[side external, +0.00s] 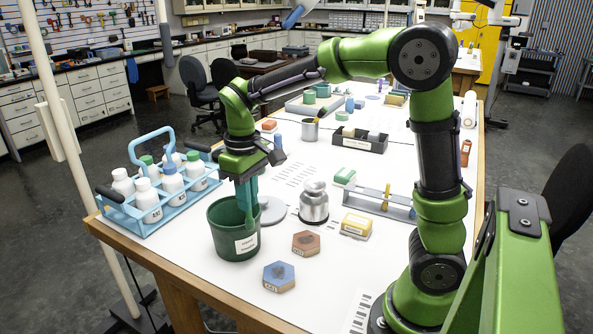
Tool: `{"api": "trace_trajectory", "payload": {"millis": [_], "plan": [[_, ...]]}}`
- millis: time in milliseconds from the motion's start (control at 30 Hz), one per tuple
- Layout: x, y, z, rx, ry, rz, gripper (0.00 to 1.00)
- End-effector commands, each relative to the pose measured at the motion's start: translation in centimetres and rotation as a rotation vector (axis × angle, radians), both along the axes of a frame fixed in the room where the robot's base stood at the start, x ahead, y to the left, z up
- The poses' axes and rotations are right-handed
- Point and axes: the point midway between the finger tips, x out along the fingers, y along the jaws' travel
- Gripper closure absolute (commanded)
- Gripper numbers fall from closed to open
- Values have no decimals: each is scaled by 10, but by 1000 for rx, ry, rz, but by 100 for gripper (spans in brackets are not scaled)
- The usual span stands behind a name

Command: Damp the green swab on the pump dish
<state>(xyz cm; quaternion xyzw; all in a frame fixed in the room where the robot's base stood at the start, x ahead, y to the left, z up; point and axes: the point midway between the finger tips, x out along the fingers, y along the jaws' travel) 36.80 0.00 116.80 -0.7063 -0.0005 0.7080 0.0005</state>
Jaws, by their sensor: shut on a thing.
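My gripper (246,192) points down over the mouth of a dark green bin (228,241) with a white label. Its fingers are shut on a slim green thing (251,222), which looks like the green swab; its lower end is at the bin's rim, and I cannot tell whether it is inside or in front. The pump dish (314,204), a metal can with a shallow dish top, stands upright to the right of the bin, apart from my gripper.
A blue bottle carrier (160,213) with several white bottles stands left. A grey disc (271,211) lies behind the bin. A blue hexagon block (279,276), a brown hexagon block (306,243) and a yellow box (356,226) lie in front and right. The front tabletop is mostly clear.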

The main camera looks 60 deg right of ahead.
Motion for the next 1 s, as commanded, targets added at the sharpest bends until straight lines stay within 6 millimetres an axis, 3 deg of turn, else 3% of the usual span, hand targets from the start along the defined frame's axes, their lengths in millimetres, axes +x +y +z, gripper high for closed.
{"api": "trace_trajectory", "payload": {"millis": [367, 467, 567, 667, 900, 1000], "plan": [[0, -1, 0, 0, -1, -2, 100], [0, -11, 0, -1, 2, -30, 100], [1, -36, -1, -3, 3, -95, 100], [4, -74, 1, -9, -2, -184, 100], [-7, -186, 19, -18, -5, -274, 100], [-17, -223, 28, -19, -6, -258, 100]]}}
